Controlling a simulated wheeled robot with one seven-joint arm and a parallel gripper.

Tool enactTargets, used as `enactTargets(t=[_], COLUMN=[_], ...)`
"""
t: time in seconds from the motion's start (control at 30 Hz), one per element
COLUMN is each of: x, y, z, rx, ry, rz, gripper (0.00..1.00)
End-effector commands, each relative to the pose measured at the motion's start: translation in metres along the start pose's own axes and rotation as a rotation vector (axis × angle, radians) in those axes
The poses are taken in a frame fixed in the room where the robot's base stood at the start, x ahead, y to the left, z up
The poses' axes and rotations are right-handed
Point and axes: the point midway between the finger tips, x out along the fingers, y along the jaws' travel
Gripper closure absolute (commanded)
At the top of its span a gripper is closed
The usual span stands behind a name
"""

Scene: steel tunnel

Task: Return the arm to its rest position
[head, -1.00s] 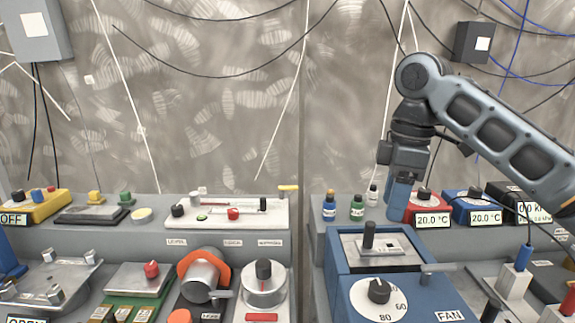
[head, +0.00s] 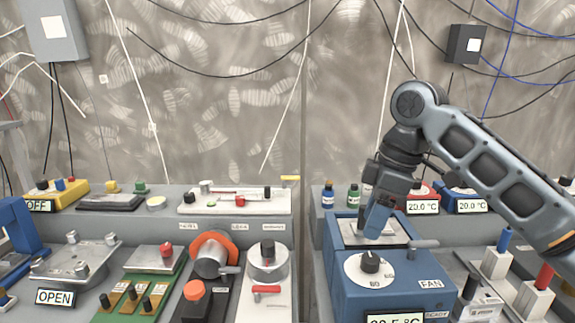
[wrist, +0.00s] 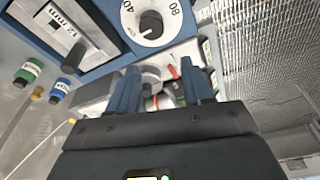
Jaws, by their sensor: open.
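My gripper (head: 375,222) hangs from my dark jointed arm on the right of the head view. Its blue fingers point down and slightly left, in front of the top panel of the blue FAN unit (head: 432,298). In the wrist view my gripper (wrist: 160,82) has its two blue fingers apart, with nothing held between them. Whether the fingertips touch the unit cannot be told.
The FAN unit's black dial (head: 370,262) and side lever (head: 424,244) are close by. Small bottles (head: 328,196) stand behind it, left of the red 20.0 °C box (head: 421,197). Cables hang on the steel wall; open air lies above the left bench.

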Motion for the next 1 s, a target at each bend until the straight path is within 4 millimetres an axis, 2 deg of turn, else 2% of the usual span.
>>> enactTargets(t=[0.27, 0.5, 0.63, 0.83, 1.0], x=[0.048, 0.105, 0.130, 0.162, 0.184], y=[-0.020, -0.056, -0.076, -0.109, -0.138], z=[-0.035, -0.078, -0.095, -0.105, -0.098], rx=[0.041, 0.153, 0.244, 0.413, 0.569], ry=[0.173, 0.427, 0.565, 0.748, 0.868], rz=[0.011, 0.029, 0.045, 0.077, 0.119], gripper=[0.50, 0.50, 0.50, 0.50, 0.50])
